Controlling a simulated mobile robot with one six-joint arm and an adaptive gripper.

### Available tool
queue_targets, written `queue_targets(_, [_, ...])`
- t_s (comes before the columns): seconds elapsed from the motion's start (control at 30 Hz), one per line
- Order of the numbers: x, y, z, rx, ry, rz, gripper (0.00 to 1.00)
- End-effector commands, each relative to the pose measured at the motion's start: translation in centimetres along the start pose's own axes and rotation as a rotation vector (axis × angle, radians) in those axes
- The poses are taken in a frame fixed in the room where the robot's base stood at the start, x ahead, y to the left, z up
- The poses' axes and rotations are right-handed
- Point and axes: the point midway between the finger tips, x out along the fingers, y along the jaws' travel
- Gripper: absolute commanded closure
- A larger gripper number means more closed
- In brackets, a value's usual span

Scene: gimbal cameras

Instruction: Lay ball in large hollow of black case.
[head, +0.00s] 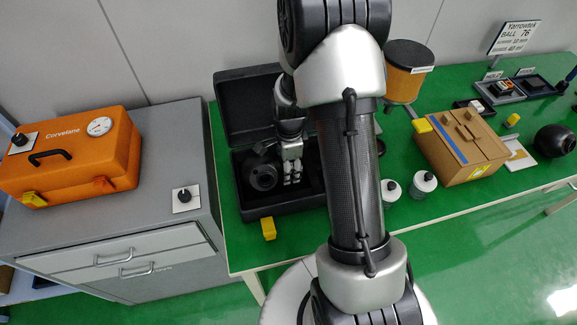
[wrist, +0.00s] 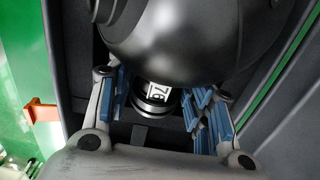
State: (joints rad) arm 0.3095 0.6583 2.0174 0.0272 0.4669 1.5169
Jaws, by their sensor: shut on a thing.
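The black case (head: 285,204) stands open on the green table, its lid (head: 232,105) raised at the back. The ball (head: 262,176) is dark and round, over or in the left part of the case. In the wrist view the ball (wrist: 190,35) fills the top, with a narrower neck labelled 76. My gripper (head: 292,172) is low at the case, right of the ball. In the wrist view my gripper (wrist: 160,105) has its blue-padded fingers on both sides of the neck, shut on it. I cannot tell whether the ball touches the hollow's floor. My arm hides the case's right part.
A grey cabinet with an orange box (head: 75,165) stands left. A yellow latch (head: 268,228) is at the case's front. Right of my arm are two small white-topped bottles (head: 424,184), a tan box (head: 462,150) and another black ball (head: 555,140). An orange canister (head: 405,75) stands behind.

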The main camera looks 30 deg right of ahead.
Motion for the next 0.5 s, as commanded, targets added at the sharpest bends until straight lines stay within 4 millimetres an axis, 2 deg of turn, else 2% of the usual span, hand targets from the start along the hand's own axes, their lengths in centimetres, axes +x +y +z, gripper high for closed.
queue_targets(0.37, [0.76, -0.05, -0.01, 0.0, 0.0, -0.001, 1.0])
queue_targets(0.4, [0.68, -0.06, -0.01, 0.0, 0.0, -0.001, 0.51])
queue_targets(0.5, [0.66, -0.05, -0.01, 0.0, 0.0, -0.001, 0.44])
